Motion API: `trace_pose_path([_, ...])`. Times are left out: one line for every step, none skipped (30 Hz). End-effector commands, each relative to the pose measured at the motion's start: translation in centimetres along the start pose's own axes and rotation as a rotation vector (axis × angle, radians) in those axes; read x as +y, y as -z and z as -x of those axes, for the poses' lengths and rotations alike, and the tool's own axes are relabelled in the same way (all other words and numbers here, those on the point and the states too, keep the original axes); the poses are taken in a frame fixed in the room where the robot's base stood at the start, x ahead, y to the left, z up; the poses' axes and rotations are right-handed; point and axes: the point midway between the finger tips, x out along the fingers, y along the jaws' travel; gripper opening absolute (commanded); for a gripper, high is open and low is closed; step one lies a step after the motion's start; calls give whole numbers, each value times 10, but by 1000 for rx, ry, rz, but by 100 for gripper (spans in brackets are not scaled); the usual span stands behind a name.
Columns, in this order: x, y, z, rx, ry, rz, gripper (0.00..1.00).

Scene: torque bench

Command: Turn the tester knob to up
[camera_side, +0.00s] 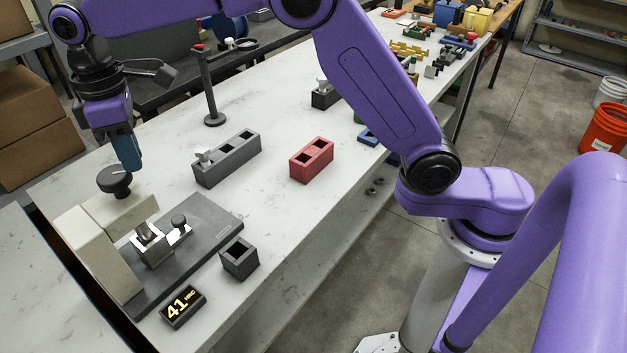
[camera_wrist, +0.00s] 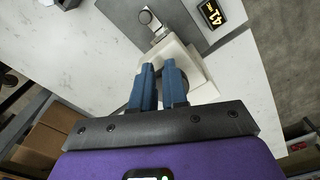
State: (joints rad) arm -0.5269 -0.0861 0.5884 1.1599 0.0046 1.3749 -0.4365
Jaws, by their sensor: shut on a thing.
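The hardness tester (camera_side: 97,255) stands at the near left of the bench, a pale C-shaped frame on a dark grey base. Its black round knob (camera_side: 114,181) sits on top of the frame. My gripper (camera_side: 128,168) comes down from above with its blue fingers at the knob, shut on it. In the wrist view the fingertips (camera_wrist: 158,68) reach the pale tester head (camera_wrist: 197,72), and the fingers hide most of the knob. I cannot tell which way the knob is turned. The small display (camera_side: 183,306) reads 41 HRC.
A metal piece (camera_side: 152,243) and a small dark knob (camera_side: 179,222) are on the tester base. A dark single-hole block (camera_side: 239,258), a grey block (camera_side: 227,160) and a red block (camera_side: 311,159) stand to the right. A dark post (camera_side: 209,90) stands behind.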

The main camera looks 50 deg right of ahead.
Motion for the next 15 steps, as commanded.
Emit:
trace_pose_path([9,-5,-13,-27,1,-14,0])
trace_pose_path([10,-5,-13,-27,1,-14,0])
trace_pose_path([11,-5,-13,-27,1,-14,0])
trace_pose_path([11,-4,-13,-27,1,-14,0])
trace_pose_path([12,-4,-13,-27,1,-14,0])
trace_pose_path([13,-4,-12,-27,1,-15,0])
trace_pose_path([13,-4,-12,-26,1,-15,0])
trace_pose_path([14,-4,-12,-26,1,-15,0])
trace_pose_path([14,-3,-12,-26,1,-15,0])
trace_pose_path([15,-3,-12,-27,1,-15,0])
trace_pose_path([15,-3,-12,-27,1,-15,0])
trace_pose_path([15,-3,-12,-27,1,-15,0])
trace_pose_path([15,-3,-12,-27,1,-15,0])
trace_pose_path([15,-3,-12,-27,1,-15,0])
trace_pose_path([15,-3,-12,-27,1,-16,0])
